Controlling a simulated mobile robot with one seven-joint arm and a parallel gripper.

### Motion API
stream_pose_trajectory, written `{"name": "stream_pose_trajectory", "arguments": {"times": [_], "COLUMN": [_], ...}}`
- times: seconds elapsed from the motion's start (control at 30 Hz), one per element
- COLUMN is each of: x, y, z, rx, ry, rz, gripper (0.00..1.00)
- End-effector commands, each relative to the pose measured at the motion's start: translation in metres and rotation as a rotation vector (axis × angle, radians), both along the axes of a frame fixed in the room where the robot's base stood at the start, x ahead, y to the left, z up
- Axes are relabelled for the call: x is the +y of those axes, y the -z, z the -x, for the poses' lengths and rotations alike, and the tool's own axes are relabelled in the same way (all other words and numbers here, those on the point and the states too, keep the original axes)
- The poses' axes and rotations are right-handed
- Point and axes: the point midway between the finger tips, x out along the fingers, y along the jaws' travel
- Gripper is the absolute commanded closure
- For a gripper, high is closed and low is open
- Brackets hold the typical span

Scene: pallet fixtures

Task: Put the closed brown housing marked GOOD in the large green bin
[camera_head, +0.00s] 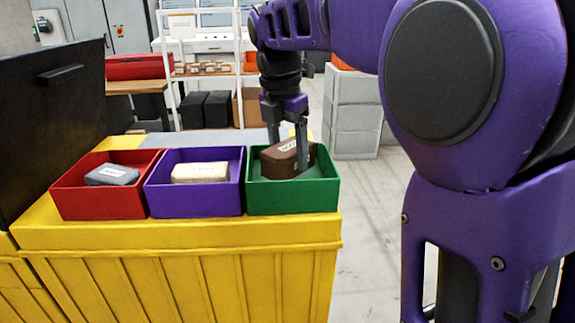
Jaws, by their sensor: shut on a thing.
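The brown housing (279,160) has a white label on top, too small to read, and looks closed. It is tilted inside the large green bin (293,198), its lower part hidden by the bin's front wall. My gripper (288,150) points down into the green bin and is shut on the brown housing, with a finger on either side of it. I cannot tell whether the housing touches the bin's floor.
A purple bin (195,202) holding a cream housing (200,172) stands left of the green bin. Further left, a red bin (100,203) holds a grey housing (112,175). All stand on a yellow ribbed box (180,238). A black lid (50,120) rises at the left.

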Motion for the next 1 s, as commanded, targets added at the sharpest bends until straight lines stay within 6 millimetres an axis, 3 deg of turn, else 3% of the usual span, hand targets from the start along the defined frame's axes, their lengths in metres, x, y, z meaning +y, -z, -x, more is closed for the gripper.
{"name": "stream_pose_trajectory", "arguments": {"times": [0.13, 0.5, 0.53, 0.7, 1.0], "x": [0.0, 0.0, 0.0, 0.0, 0.0], "y": [0.023, 0.027, 0.027, 0.026, 0.024], "z": [0.0, 0.0, 0.0, 0.0, 0.0], "rx": [0.001, 0.0, 0.001, 0.001, 0.0], "ry": [0.0, 0.0, 0.0, 0.0, 0.0], "rz": [0.001, 0.0, 0.0, 0.001, 0.0], "gripper": [1.0, 1.0, 0.29, 0.03, 0.03]}}
